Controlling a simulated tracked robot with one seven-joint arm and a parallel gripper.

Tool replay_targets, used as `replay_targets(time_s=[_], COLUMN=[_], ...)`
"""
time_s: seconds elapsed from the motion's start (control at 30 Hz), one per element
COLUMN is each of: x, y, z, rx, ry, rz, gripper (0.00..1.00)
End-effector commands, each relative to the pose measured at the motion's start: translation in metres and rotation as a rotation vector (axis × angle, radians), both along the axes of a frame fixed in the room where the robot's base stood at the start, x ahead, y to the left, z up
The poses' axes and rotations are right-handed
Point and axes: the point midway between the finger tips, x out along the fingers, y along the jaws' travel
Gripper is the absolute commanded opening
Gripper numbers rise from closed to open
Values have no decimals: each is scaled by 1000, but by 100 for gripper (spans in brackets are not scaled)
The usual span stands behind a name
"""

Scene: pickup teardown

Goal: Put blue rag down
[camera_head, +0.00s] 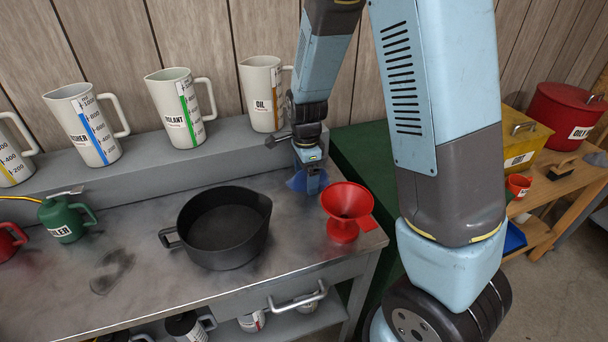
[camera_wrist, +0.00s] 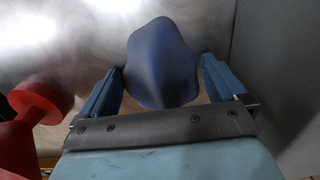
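The blue rag (camera_head: 297,182) shows at the right end of the metal bench, low over its top or on it; I cannot tell if it touches the bench. My gripper (camera_head: 311,188) points down at it, just left of the red funnel. In the wrist view the rag (camera_wrist: 162,65) is a smooth, bunched blue shape between the two blue fingers of my gripper (camera_wrist: 161,65). The fingertips are close against its widest part on both sides, and it appears gripped. Part of the rag is hidden by a finger in the head view.
A red funnel (camera_head: 346,205) stands right beside my gripper. A black pan (camera_head: 222,228) is to the left. White jugs (camera_head: 263,95) stand on the raised shelf behind. The bench's right edge is close. Bare bench (camera_head: 130,225) lies left of the pan.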

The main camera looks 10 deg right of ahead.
Motion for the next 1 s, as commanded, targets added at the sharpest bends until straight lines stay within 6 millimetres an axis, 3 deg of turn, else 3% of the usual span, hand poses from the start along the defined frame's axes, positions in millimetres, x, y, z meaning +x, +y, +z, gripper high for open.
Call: replay_targets(time_s=[0.37,0.53,1.0], x=[-1,-1,0], y=[0,1,1], z=[0,10,92], rx=[-1,1,1], ry=[3,1,-2], rz=[1,2,3], gripper=[100,100,100])
